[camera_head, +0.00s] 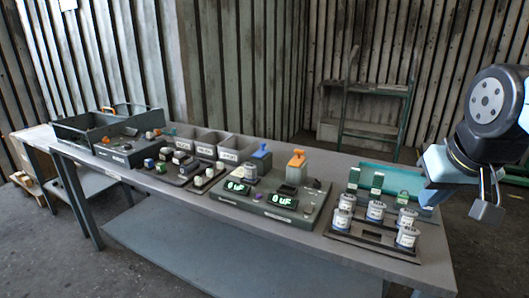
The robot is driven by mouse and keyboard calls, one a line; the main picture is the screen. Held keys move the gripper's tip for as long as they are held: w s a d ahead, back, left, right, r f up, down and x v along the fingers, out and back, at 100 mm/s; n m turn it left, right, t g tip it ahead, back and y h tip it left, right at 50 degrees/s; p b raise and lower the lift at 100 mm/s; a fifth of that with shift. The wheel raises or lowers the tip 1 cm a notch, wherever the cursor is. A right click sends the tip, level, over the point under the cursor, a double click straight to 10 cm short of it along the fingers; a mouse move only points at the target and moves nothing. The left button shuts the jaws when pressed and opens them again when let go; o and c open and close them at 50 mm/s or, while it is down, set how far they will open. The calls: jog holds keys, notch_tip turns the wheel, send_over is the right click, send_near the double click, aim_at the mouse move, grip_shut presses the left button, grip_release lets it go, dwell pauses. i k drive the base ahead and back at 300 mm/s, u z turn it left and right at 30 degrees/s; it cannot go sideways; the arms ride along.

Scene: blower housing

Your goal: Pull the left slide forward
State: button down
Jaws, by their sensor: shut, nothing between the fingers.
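Two slide-like handles stand on the grey-green test unit (270,205) in the middle of the table. The left one, the left slide, has a blue handle (261,151); the right one has an orange handle (297,159). A silver can (250,173) sits just in front of the blue handle. The details of the slide's track are too small to tell. My gripper (487,209) is at the right edge of the view, pointing down, shut and empty. It is far to the right of both handles and touches nothing.
Several silver cans (375,211) stand in a dark rack (372,237) at the table's right end, between my gripper and the test unit. Green displays (237,187) sit on the unit's front. Grey bins (206,143) and a toolbox (110,137) stand on the left.

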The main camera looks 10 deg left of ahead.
aim_at(260, 153)
jog(key=k, duration=1.3)
jog(key=u, duration=0.45)
jog(key=i, duration=1.7)
jog(key=z, duration=0.45)
